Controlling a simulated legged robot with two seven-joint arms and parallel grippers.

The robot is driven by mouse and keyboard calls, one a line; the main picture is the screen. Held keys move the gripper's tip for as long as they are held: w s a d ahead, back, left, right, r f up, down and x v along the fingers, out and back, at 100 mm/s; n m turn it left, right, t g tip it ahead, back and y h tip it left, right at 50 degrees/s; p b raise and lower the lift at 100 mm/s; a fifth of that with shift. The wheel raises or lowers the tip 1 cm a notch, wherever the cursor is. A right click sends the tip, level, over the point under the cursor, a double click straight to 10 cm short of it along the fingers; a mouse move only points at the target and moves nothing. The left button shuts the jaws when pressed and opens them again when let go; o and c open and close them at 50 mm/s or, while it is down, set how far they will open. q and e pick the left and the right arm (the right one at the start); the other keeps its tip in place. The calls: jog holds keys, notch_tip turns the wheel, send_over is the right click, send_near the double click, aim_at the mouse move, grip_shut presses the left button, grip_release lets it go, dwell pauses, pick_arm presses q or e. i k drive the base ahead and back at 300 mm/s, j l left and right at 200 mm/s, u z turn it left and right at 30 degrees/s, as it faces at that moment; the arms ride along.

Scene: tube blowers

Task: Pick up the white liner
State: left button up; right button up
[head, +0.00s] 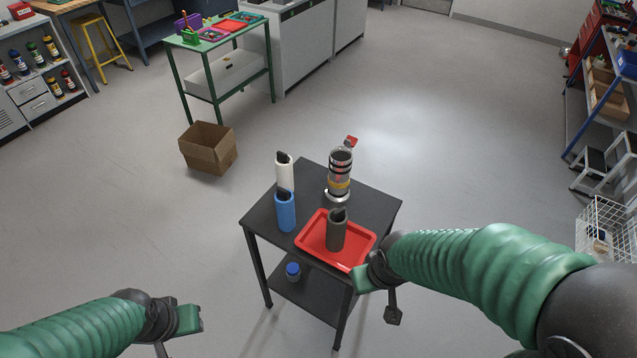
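The white liner (285,174) is an upright white tube with a dark top, at the back left of the small black table (370,207). A blue tube (285,214) stands in front of it and hides its lower part. My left gripper (178,332) is low at the left, well apart from the table, with its fingers spread and empty. My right gripper (376,298) is at the table's front right corner, by the red tray, also spread and empty. Neither gripper touches the liner.
A red tray (309,246) holds a dark grey tube (337,232). A metal and yellow cylinder (339,176) stands behind it. A blue-capped item (293,271) is on the lower shelf. A cardboard box (208,150) lies on the floor at left. The floor around is mostly clear.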

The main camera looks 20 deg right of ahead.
aim_at(284, 162)
jog(key=i+j+z, duration=0.1)
jog(key=j+z, duration=0.2)
jog(key=z, duration=0.15)
jog(key=j+z, duration=0.25)
jog(key=z, duration=0.25)
jog(key=j+z, duration=0.65)
jog(key=z, duration=0.3)
jog(key=k+j+z, duration=0.1)
jog(key=j+z, duration=0.2)
jog(key=z, duration=0.15)
jog(key=j+z, duration=0.65)
jog(key=j+u, duration=0.15)
jog(key=u, duration=0.2)
jog(key=i+j+u, duration=0.1)
jog(key=u, duration=0.2)
jog(key=i+j+u, duration=0.1)
jog(key=u, duration=0.25)
